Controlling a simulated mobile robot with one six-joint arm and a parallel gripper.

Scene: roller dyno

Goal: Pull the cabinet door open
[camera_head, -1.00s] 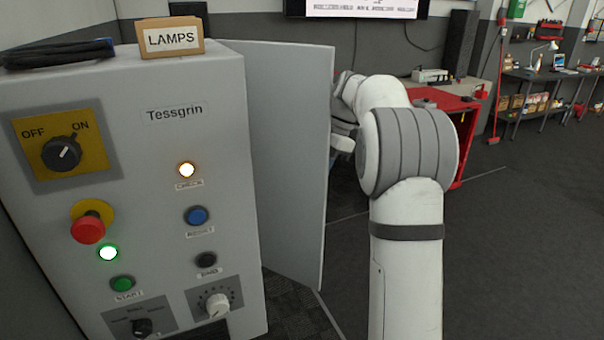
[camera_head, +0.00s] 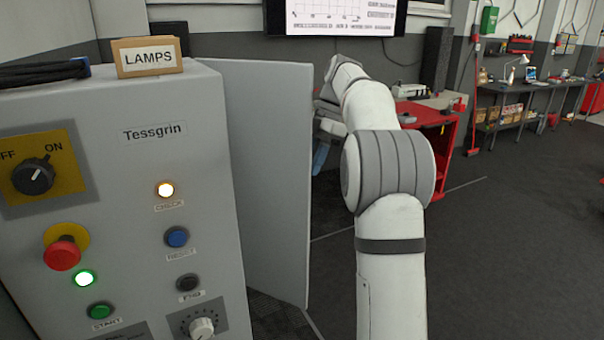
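The grey cabinet (camera_head: 130,215) labelled Tessgrin stands at the left, its front panel carrying a knob, lamps and buttons. Its door (camera_head: 270,170) stands open on the right side, swung out as a tall flat grey panel. My white arm reaches past the door's free edge from the lower middle. My gripper is at the far end of the arm, behind or beside that edge; its fingers cannot be made out. A small blue piece shows below the wrist by the edge. The door handle is not visible, and contact with the door cannot be told.
A small LAMPS box (camera_head: 148,58) and a dark cable (camera_head: 40,74) lie on top of the cabinet. A red workbench (camera_head: 432,135) stands behind my arm. Shelves (camera_head: 515,95) line the back right. The dark floor (camera_head: 510,250) at the right is clear.

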